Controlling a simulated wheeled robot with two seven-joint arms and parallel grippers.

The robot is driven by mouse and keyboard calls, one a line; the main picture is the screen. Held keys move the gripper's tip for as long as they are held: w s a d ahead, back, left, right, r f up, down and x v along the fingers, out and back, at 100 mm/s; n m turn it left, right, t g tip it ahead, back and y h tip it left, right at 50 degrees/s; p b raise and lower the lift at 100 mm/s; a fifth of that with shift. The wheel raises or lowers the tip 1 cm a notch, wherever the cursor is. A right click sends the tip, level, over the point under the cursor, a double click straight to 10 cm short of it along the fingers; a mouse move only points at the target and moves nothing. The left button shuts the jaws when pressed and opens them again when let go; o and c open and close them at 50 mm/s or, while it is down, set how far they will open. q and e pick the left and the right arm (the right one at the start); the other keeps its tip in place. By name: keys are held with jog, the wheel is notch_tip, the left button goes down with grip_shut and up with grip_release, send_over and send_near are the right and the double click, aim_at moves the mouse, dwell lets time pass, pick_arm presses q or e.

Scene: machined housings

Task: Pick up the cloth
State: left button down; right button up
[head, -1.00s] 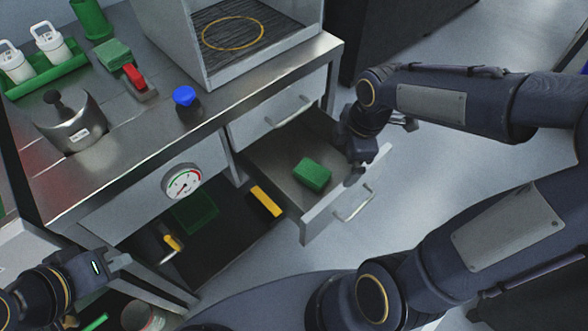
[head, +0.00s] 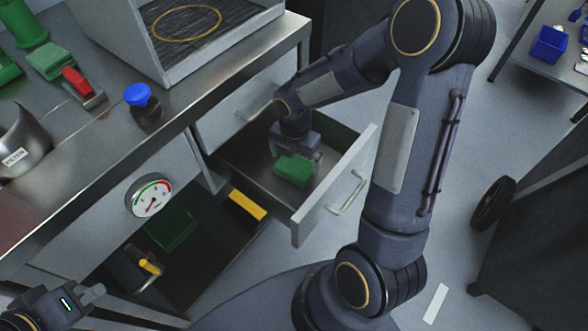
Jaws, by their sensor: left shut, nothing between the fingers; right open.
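A green folded cloth (head: 293,171) lies in the open drawer (head: 335,190), on its metal floor. My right gripper (head: 298,157) points down into the drawer, right at the cloth. Its jaws are open, with the fingers close to or around the cloth's back and right side. I cannot tell whether they touch it. My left gripper (head: 94,292) is at the lower left, shut and empty, well away from the drawer. Another green piece (head: 50,61), similar in look, lies on the counter at the upper left.
The drawer front has a bar handle (head: 347,195). A dial gauge (head: 149,196) is on the cabinet front. A yellow item (head: 247,204) lies below.

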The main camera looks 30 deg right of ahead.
aim_at(294, 165)
notch_tip(294, 165, down, 3)
jog(key=shift+f+b, duration=0.1)
jog(key=shift+b, duration=0.2)
jog(key=shift+c, duration=0.4)
jog(key=c, duration=0.6)
jog(key=shift+c, duration=0.2)
notch_tip(294, 165, up, 28)
jog(key=p, duration=0.7)
